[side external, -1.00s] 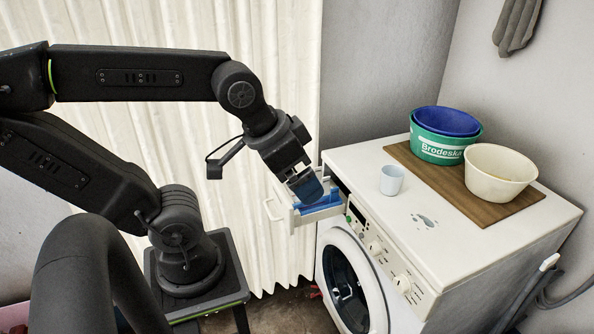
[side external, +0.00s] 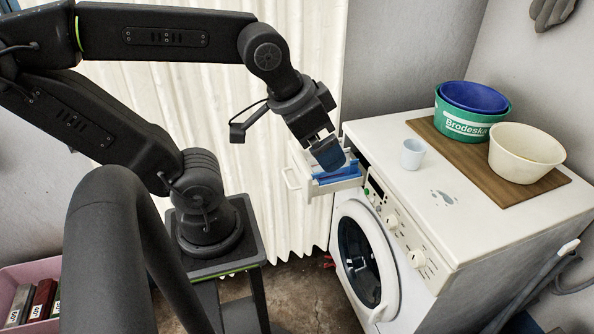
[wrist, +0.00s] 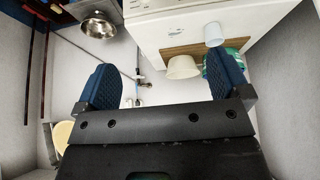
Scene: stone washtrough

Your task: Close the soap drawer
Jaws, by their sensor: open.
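The soap drawer (side external: 347,185) is pulled out of the upper left front of the white washing machine (side external: 372,127) in the side external view. It has a pale front with a looped handle (side external: 290,179) and blue inside. My gripper (side external: 328,155) points down at the drawer, its blue fingertips over or in the drawer's open top; I cannot tell whether they touch it. In the wrist view my gripper (wrist: 163,82) has its two blue fingers wide apart with nothing between them. I cannot make out the drawer there.
On the machine top stand a small white cup (side external: 413,154) and a wooden board (side external: 470,172) with a cream bowl (side external: 526,154) and green and blue tubs (side external: 472,110). A pale curtain (side external: 215,110) hangs behind my arm. A pink crate (side external: 38,272) stands at lower left.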

